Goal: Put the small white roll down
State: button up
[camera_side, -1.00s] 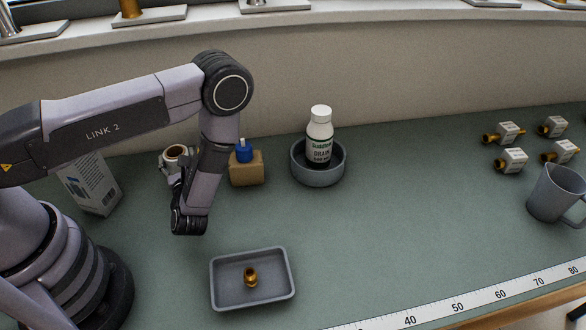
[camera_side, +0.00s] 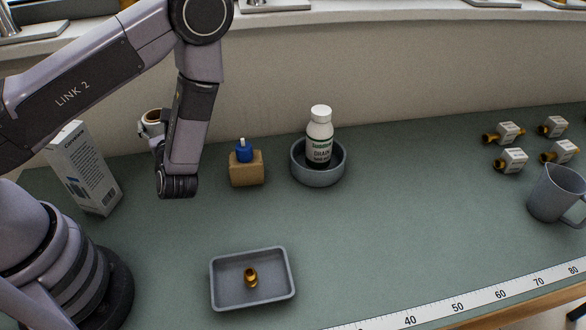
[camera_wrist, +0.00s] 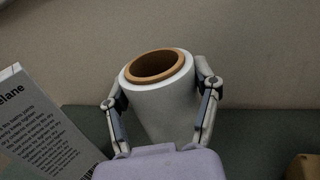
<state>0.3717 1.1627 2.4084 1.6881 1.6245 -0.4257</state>
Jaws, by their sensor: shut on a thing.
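The small white roll with a brown core shows its open end in the wrist view (camera_wrist: 170,108). My gripper (camera_wrist: 161,92) is shut on it, with one finger on each side. In the side view the roll (camera_side: 151,119) is partly hidden behind my wrist, and my gripper (camera_side: 152,132) is mostly hidden there too. The roll appears to be held above the back of the green bench (camera_side: 370,220). Its lower end is hidden.
A white printed carton (camera_side: 82,168) stands left of the roll. A tan block with a blue top (camera_side: 246,168) and a grey bowl (camera_side: 318,174) holding a white bottle (camera_side: 319,137) are to the right. A grey tray (camera_side: 226,301) holds a brass fitting (camera_side: 251,277). The middle bench is clear.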

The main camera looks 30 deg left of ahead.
jog(key=s+d+r+n+g, duration=0.2)
jog(key=s+n+g, duration=0.45)
jog(key=g, duration=0.25)
jog(key=s+d+r+n+g, duration=0.1)
jog(key=s+r+n+g, duration=0.3)
jog(key=s+g, duration=0.45)
jog(key=s+d+f+n+g+h, duration=0.1)
jog(key=s+d+n+g+h, duration=0.25)
jog(key=d+n+h, duration=0.3)
jog(key=s+d+f+n+g+h, duration=0.2)
jog(key=s+d+n+g+h, duration=0.1)
jog(key=d+n+g+h, duration=0.4)
jog(key=w+d+n+t+h, duration=0.6)
jog(key=d+h, duration=0.3)
jog(key=d, duration=0.3)
jog(key=w+d+n+t+h, duration=0.4)
jog(key=w+d+n+h, duration=0.2)
jog(key=w+d+h, duration=0.45)
jog(key=shift+y, duration=0.8)
jog(key=shift+w+d+f, duration=1.05)
jog(key=shift+d+f, duration=1.05)
jog(key=shift+f, duration=0.15)
jog(key=shift+w+d+f, duration=1.05)
jog(key=shift+d+f, duration=1.1)
jog(key=shift+f, duration=0.1)
jog(key=shift+w+d+f, duration=1.05)
jog(key=shift+d+f, duration=1.05)
jog(key=shift+f, duration=0.15)
